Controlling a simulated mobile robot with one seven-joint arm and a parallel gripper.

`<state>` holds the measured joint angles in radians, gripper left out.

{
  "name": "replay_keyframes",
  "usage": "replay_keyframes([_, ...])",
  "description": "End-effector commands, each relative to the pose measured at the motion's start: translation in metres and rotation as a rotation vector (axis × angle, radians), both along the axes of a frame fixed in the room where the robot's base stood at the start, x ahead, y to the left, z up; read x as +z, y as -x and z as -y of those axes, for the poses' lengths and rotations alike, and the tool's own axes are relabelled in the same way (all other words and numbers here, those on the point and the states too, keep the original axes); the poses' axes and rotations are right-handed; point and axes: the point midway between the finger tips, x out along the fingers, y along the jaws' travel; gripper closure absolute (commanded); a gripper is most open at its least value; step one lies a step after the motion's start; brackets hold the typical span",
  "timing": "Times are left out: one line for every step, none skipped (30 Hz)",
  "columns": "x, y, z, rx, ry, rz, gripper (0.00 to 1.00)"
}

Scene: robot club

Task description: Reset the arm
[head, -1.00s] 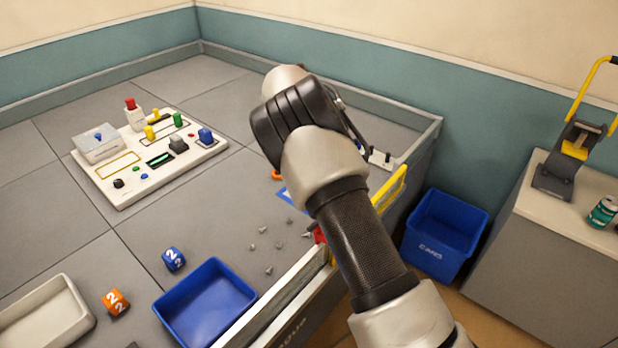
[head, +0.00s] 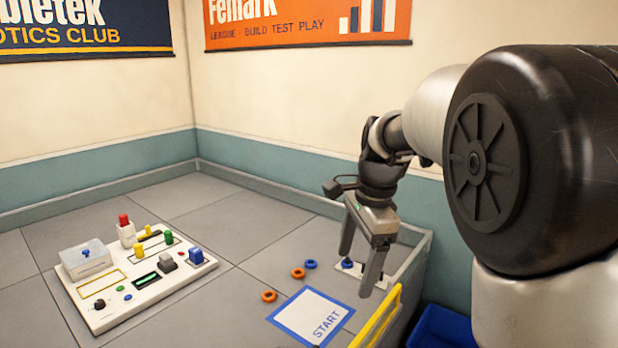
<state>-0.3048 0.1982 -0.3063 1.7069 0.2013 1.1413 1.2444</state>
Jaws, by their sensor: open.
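My arm reaches in from the right of the head view, with its large dark joint close to the camera. My gripper (head: 358,272) hangs with its two grey fingers apart and pointing down, with nothing between them. It is above the far right corner area of the grey table, in front of a small white plate (head: 378,273) with a blue ring on it. The fingers partly hide that plate.
A white task board (head: 122,306) with coloured knobs and blocks lies left of centre. Orange rings (head: 268,296) and a blue ring (head: 311,264) lie near the blue-edged START sheet (head: 312,315). A yellow handle (head: 378,318) and a blue bin (head: 440,328) are at the right.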

Motion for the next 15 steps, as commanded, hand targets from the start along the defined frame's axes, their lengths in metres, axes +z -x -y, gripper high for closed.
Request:
replay_keyframes([0.016, 0.020, 0.007, 0.084, -0.001, 0.043, 0.20])
replay_keyframes([0.023, 0.030, 0.010, 0.140, 0.003, 0.067, 0.20])
replay_keyframes([0.030, 0.045, 0.014, 0.220, 0.013, 0.102, 0.20])
replay_keyframes([0.035, 0.056, 0.017, 0.279, 0.024, 0.126, 0.20])
replay_keyframes([0.039, 0.068, 0.019, 0.338, 0.036, 0.150, 0.20])
replay_keyframes([0.045, 0.082, 0.022, 0.415, 0.056, 0.185, 0.20])
replay_keyframes([0.048, 0.094, 0.025, 0.475, 0.074, 0.209, 0.20])
replay_keyframes([0.050, 0.105, 0.027, 0.534, 0.095, 0.232, 0.20])
replay_keyframes([0.053, 0.120, 0.029, 0.614, 0.125, 0.265, 0.20])
replay_keyframes([0.054, 0.132, 0.031, 0.672, 0.151, 0.286, 0.20])
replay_keyframes([0.054, 0.142, 0.033, 0.732, 0.179, 0.306, 0.20])
replay_keyframes([0.054, 0.156, 0.035, 0.807, 0.218, 0.331, 0.20])
replay_keyframes([0.053, 0.165, 0.037, 0.862, 0.249, 0.347, 0.20])
replay_keyframes([0.052, 0.174, 0.039, 0.912, 0.279, 0.361, 0.20])
replay_keyframes([0.049, 0.185, 0.040, 0.976, 0.317, 0.375, 0.20])
